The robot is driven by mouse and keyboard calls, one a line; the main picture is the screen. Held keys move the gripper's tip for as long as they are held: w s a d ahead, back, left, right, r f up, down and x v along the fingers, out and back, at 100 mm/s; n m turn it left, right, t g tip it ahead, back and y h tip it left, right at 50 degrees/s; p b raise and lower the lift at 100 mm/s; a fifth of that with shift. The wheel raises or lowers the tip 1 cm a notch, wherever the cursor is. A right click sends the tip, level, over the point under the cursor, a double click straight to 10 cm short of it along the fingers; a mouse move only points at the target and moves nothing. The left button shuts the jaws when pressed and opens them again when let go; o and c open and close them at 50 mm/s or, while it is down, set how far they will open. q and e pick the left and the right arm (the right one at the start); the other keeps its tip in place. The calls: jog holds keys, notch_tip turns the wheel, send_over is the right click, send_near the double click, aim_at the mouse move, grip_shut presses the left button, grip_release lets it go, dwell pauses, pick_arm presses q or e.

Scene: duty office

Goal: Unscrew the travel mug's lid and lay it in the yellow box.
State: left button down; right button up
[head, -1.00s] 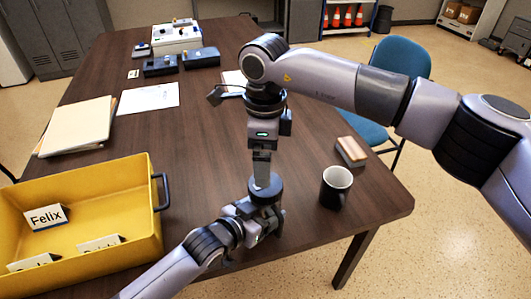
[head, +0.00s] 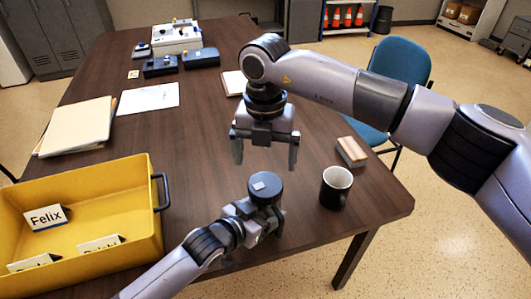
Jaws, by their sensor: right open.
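The travel mug's dark round lid (head: 265,188), with a small light square on top, sits on the mug near the table's front. The mug's body is mostly hidden by my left gripper (head: 266,221), which is shut around it from the left. My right gripper (head: 265,157) is open and empty, pointing down just above and behind the lid, its fingers spread to left and right. The yellow box (head: 110,236) stands at the left front of the table; name cards lie inside it, one reading "Felix" (head: 46,217).
A black mug with a white inside (head: 335,190) stands right of the travel mug. A wood-topped block (head: 351,152) lies behind it. Folders (head: 77,126), a paper sheet (head: 148,98) and dark devices (head: 160,67) are farther back. The box's dark handle (head: 163,191) sticks out rightward.

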aim_at(265, 184)
jog(key=m, duration=0.4)
jog(key=shift+m, duration=0.4)
jog(key=m, duration=0.3)
jog(key=shift+m, duration=0.3)
jog(key=shift+f, duration=4.05)
jog(key=c, duration=1.1)
jog(key=n, duration=1.3)
jog(key=shift+r, duration=0.1)
